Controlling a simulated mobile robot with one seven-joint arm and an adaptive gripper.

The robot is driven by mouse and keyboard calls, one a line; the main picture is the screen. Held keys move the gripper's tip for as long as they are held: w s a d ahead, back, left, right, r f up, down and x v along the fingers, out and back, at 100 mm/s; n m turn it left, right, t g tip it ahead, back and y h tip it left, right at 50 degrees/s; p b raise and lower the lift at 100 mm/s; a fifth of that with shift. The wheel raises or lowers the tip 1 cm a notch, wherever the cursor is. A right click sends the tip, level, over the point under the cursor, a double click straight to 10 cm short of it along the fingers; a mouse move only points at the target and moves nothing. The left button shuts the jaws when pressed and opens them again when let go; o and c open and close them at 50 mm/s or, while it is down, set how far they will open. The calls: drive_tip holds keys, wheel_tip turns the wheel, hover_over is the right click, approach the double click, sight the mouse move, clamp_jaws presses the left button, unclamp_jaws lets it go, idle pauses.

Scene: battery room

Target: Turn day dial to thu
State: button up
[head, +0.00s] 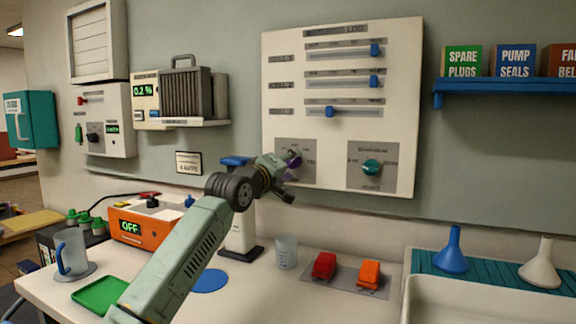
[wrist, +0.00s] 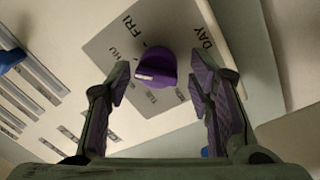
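The purple day dial (wrist: 155,68) sits on a grey plate (wrist: 110,45) in the wrist view. Printed labels ring it: FRI at upper left, a partly cut "HU" at left, DAY at right, and fainter ones below. A pale mark shows on the dial's lower-left end; the exact label it points to is hard to tell. My gripper (wrist: 163,75) is open, with one finger on each side of the dial and gaps between. In the head view my gripper (head: 284,182) is in front of the left grey plate (head: 309,148) and hides much of the dial.
The white wall panel (head: 345,125) also carries several blue sliders above and a green dial (head: 371,167) on the right. Below, a clear beaker (head: 286,252), a red block (head: 324,265) and an orange block (head: 370,274) stand on the counter.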

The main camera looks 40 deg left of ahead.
drive_tip(key=shift+s, duration=0.1)
drive_tip(key=s+d, duration=0.2)
drive_tip(key=s, duration=0.9)
drive_tip(key=shift+s+f, duration=0.25)
drive_tip(key=shift+s, duration=0.05)
drive_tip(key=shift+d, duration=0.1)
